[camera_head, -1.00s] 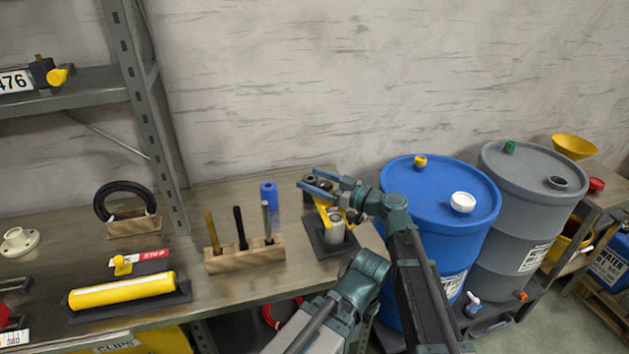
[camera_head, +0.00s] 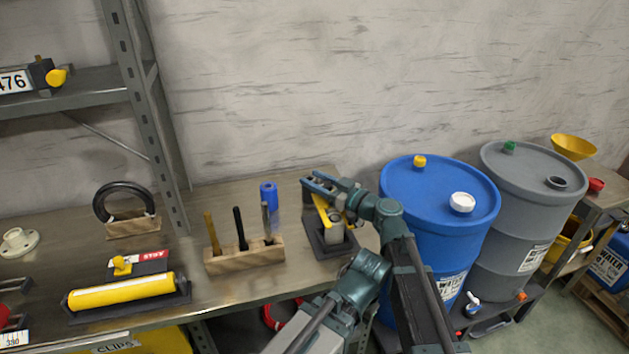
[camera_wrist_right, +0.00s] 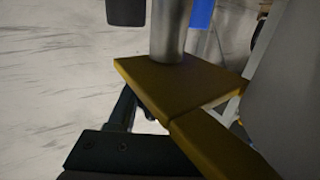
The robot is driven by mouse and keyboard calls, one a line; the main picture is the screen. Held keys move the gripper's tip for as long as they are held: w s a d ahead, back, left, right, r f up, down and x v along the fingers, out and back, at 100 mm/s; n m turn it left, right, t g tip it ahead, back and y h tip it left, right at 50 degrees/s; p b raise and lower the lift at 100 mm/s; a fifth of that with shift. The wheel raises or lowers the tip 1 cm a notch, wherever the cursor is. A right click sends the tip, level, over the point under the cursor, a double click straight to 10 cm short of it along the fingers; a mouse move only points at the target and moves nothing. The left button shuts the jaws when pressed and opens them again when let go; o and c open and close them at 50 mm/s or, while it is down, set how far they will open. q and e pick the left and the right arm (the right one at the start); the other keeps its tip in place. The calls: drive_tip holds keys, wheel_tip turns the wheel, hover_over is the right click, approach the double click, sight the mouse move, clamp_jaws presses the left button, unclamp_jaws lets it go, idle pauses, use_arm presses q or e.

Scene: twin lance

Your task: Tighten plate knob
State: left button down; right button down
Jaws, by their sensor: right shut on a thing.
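A plate numbered 476 with a yellow knob (camera_head: 57,77) stands on the upper shelf at far left. Another yellow knob (camera_head: 122,265) sits by the STOP plate (camera_head: 153,262) on the bench. My right gripper (camera_head: 312,184) is over a small device at the bench's right end, with a yellow lever (camera_head: 322,212), a metal cylinder and a dark base (camera_head: 328,247). The gripper appears shut on the yellow lever, partly hidden by the wrist. In the right wrist view, a flat yellow-brown piece (camera_wrist_right: 165,88) lies close, with a metal post (camera_wrist_right: 169,30). My left gripper is not visible.
A wooden block (camera_head: 228,261) with upright tools and a blue cylinder (camera_head: 268,195) stand left of my right gripper. A blue drum (camera_head: 437,240) and grey drum (camera_head: 510,230) stand to the right. A yellow roller (camera_head: 122,291) lies at front left.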

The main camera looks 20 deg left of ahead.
drive_tip(key=shift+c, duration=1.6)
unclamp_jaws()
